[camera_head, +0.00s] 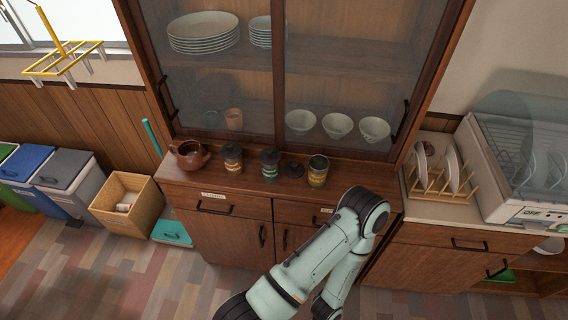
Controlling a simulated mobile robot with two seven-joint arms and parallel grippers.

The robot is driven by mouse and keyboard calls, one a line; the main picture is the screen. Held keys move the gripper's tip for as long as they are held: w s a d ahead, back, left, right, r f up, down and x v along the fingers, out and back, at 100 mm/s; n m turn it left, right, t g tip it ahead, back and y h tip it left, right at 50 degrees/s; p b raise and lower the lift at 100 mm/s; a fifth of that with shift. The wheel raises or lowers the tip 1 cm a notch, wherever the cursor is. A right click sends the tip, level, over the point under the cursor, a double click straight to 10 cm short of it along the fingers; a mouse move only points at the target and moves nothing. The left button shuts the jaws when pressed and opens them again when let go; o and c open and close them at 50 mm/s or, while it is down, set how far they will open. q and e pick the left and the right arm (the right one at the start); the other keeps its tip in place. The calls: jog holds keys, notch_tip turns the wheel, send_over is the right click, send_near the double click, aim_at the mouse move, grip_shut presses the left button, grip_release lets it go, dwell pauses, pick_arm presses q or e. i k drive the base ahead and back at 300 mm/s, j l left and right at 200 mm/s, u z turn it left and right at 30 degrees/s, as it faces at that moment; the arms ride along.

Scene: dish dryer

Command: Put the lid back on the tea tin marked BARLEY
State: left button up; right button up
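Three tea tins stand in a row on the wooden cabinet ledge. The left tin (232,160) is brown-banded and has a dark lid on it. The middle tin (271,167) is dark green with pale bands and also looks closed. The right tin (317,173) is yellow-brown with bands, and its top appears open. A loose dark round lid (293,170) lies on the ledge between the middle and right tins. The markings are too small to read, so I cannot tell which tin says BARLEY. One arm of mine bends in front of the cabinet; neither gripper shows.
A brown teapot (190,154) stands left of the tins. Glass cabinet doors (215,85) rise behind them. A wooden dish rack (443,180) with plates and a dish dryer (525,165) stand at the right. Bins (70,175) and a wooden box (125,200) are at the left.

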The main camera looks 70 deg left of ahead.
aim_at(318, 164)
jog(key=k+j, duration=0.65)
jog(key=k+j+z, duration=0.1)
jog(key=k+j, duration=0.55)
jog(key=k, duration=0.2)
